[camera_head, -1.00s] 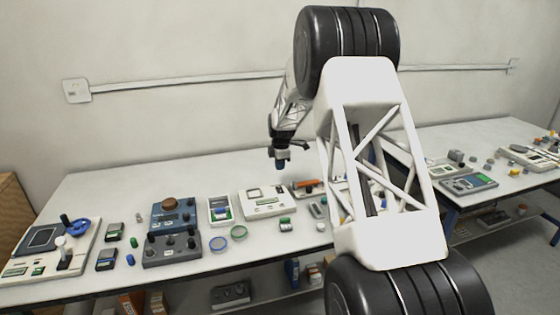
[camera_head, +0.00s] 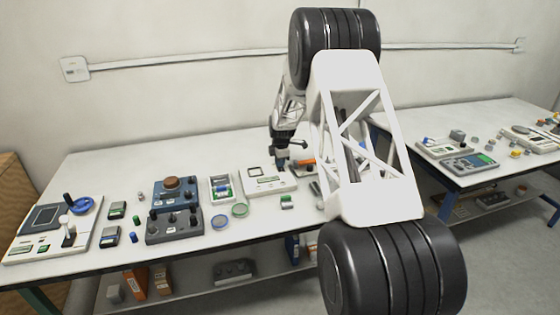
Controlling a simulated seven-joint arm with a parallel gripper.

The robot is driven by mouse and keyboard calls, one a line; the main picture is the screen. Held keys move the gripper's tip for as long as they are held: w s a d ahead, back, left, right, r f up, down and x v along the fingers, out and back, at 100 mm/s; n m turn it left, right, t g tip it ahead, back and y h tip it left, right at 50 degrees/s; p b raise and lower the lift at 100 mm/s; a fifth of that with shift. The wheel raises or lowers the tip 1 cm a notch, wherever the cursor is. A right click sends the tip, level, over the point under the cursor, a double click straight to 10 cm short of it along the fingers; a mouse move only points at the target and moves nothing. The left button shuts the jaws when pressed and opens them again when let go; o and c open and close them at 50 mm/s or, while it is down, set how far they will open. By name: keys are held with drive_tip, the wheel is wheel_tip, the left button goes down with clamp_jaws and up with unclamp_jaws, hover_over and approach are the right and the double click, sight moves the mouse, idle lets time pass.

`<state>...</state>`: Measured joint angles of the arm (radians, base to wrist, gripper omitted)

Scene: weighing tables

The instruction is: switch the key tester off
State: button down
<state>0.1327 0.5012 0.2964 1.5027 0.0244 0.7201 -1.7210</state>
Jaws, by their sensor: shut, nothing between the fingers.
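Several devices stand on the long white table, and I cannot tell for certain which is the key tester; no label is readable. My gripper (camera_head: 281,160) points down, small in the picture, with its fingers shut and empty. Its tips overlap the back right part of a white device (camera_head: 262,188) with a small screen. I cannot tell whether they touch it. An orange-topped item (camera_head: 304,167) lies just right of it, partly hidden by my arm. The state of any switch is too small to see.
Left of the white device are a small white tray (camera_head: 221,199), a blue box with a brown knob (camera_head: 181,203), a grey box with knobs (camera_head: 160,238), and a white unit with a blue wheel (camera_head: 30,248). A second table (camera_head: 500,116) stands right. My arm hides the middle.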

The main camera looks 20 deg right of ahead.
drive_tip(key=shift+f, duration=0.25)
idle(0.3)
drive_tip(key=shift+s, duration=0.2)
drive_tip(key=shift+s+r, duration=0.15)
drive_tip(key=shift+s, duration=0.4)
drive_tip(key=shift+r, duration=0.2)
wheel_tip(320, 180, up, 14)
drive_tip(key=s, duration=0.1)
drive_tip(key=shift+s+f, duration=0.2)
drive_tip(key=shift+s, duration=0.15)
idle(0.4)
